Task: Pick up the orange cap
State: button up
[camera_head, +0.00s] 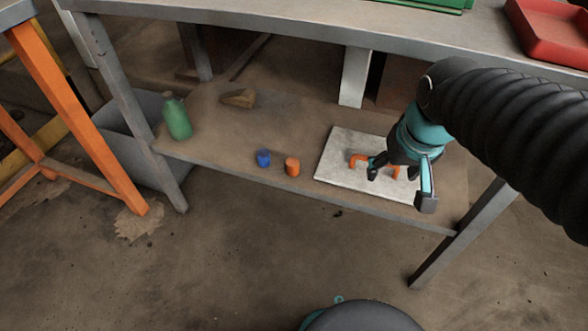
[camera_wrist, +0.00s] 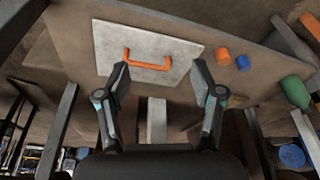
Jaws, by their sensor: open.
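The orange cap (camera_head: 292,166) stands on the lower shelf, just right of a small blue cap (camera_head: 263,157). In the wrist view the orange cap (camera_wrist: 223,56) is at the upper right, beside the blue cap (camera_wrist: 242,63). My gripper (camera_head: 391,172) is to the right of the orange cap, over a pale slab (camera_head: 335,178) with an orange handle (camera_head: 358,159). In the wrist view my gripper (camera_wrist: 160,75) is open, with its fingers apart and the handle (camera_wrist: 148,62) showing between and beyond the tips. Nothing is held.
A green bottle (camera_head: 177,117) and a brown block (camera_head: 238,98) stand on the lower shelf (camera_head: 215,150). The workbench top (camera_head: 300,32) overhangs the shelf, with legs at both ends. A red tray (camera_head: 550,35) is on top. Shelf space around the caps is clear.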

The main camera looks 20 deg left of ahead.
jog(key=w+a+f+n+g+b, duration=0.1)
jog(key=w+a+f+b, duration=0.15)
jog(key=a+f, duration=0.3)
jog(key=w+a+f+n+g+b, duration=0.1)
jog(key=w+a+f, duration=0.3)
jog(key=a, duration=0.3)
send_over(293, 162)
jog(key=s, duration=0.1)
jog(key=f, duration=0.3)
jog(key=shift+s+a+n+b, duration=0.15)
jog(key=shift+s+n+b, duration=0.05)
jog(key=shift+n+b, duration=0.2)
jog(key=shift+w+f+b, duration=0.25)
jog(key=shift+f, duration=0.95)
jog(key=shift+w+f+b, duration=0.25)
jog(key=shift+f, duration=0.95)
jog(key=shift+w+f+b, duration=0.25)
jog(key=shift+f, duration=0.95)
jog(key=c, duration=0.9)
